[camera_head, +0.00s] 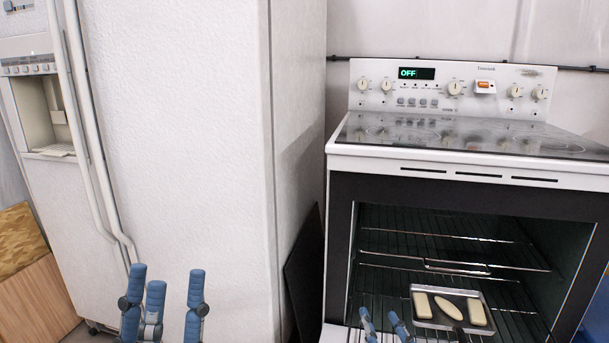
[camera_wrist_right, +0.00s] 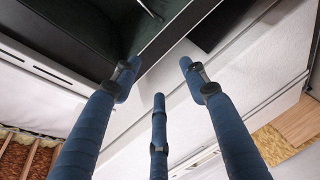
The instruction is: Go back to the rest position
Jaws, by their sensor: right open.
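My left gripper (camera_head: 168,280) has blue fingers that stand apart, with nothing between them, in front of the white fridge at the bottom of the head view. My right gripper (camera_head: 381,318) shows only its blue fingertips at the bottom edge of the head view, in front of the open oven (camera_head: 340,230). In the right wrist view my right gripper (camera_wrist_right: 160,82) has its fingers spread, with nothing between them. A metal tray (camera_head: 413,289) with pale, long pieces of food lies in the oven, to the right of the right fingertips and apart from them.
The white fridge (camera_head: 180,120) stands at the left. The stove's glass top (camera_head: 470,135) is clear, and its display (camera_head: 416,73) reads OFF. Wire racks (camera_head: 400,240) cross the oven. A wooden block (camera_head: 35,285) is at the far left. A dark panel (camera_head: 303,270) leans beside the oven.

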